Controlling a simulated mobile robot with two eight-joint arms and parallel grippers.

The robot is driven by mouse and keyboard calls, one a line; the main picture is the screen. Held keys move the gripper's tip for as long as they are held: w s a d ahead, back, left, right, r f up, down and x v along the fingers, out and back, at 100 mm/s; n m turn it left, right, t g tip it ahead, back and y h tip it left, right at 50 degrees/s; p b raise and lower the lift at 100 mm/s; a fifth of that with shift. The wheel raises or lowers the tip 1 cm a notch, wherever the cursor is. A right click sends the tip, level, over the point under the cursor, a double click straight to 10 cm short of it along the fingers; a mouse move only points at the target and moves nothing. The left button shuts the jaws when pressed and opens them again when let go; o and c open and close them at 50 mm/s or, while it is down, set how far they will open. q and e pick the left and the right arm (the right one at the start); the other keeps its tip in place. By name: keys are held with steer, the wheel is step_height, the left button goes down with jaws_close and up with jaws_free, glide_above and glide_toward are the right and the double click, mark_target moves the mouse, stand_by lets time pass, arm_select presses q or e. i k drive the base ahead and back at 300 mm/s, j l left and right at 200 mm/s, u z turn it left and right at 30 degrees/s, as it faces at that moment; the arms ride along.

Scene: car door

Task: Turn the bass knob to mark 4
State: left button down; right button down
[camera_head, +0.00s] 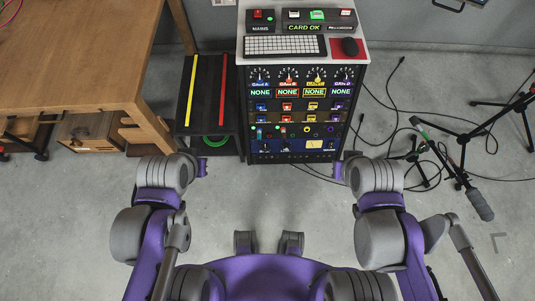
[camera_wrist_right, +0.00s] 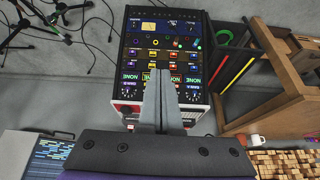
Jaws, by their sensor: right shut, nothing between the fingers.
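The black control panel (camera_head: 301,116) stands front-on, with a row of dials over NONE displays, coloured buttons below them and small controls on a blue strip (camera_head: 297,146) at the bottom. The labels there are too small to tell which control is the bass knob or its mark. My right gripper (camera_head: 339,171) is in front of the panel's lower right. In the right wrist view it (camera_wrist_right: 163,75) is shut and empty, with its fingers overlapping the upside-down panel (camera_wrist_right: 143,44). My left gripper (camera_head: 204,167) is left of the panel, apart from it; its jaws are unclear.
A wooden table (camera_head: 80,60) and a dark stand (camera_head: 206,90) are at left. Microphone stands (camera_head: 462,140) and cables lie at right. The floor before the panel is clear.

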mark_target(266, 145)
steer(key=k+u, duration=0.1)
steer(key=i+j, duration=0.15)
steer(key=j, duration=0.2)
steer(key=i+j+z, duration=0.1)
steer(key=j, duration=0.25)
steer(key=i+j, duration=0.15)
steer(key=j, duration=0.2)
steer(key=i+j, duration=0.1)
steer(key=j, duration=0.25)
steer(key=i+j+z, duration=0.1)
steer(key=j, duration=0.25)
steer(key=j+z, duration=0.1)
steer(key=z, duration=0.9)
steer(key=i+j, duration=0.05)
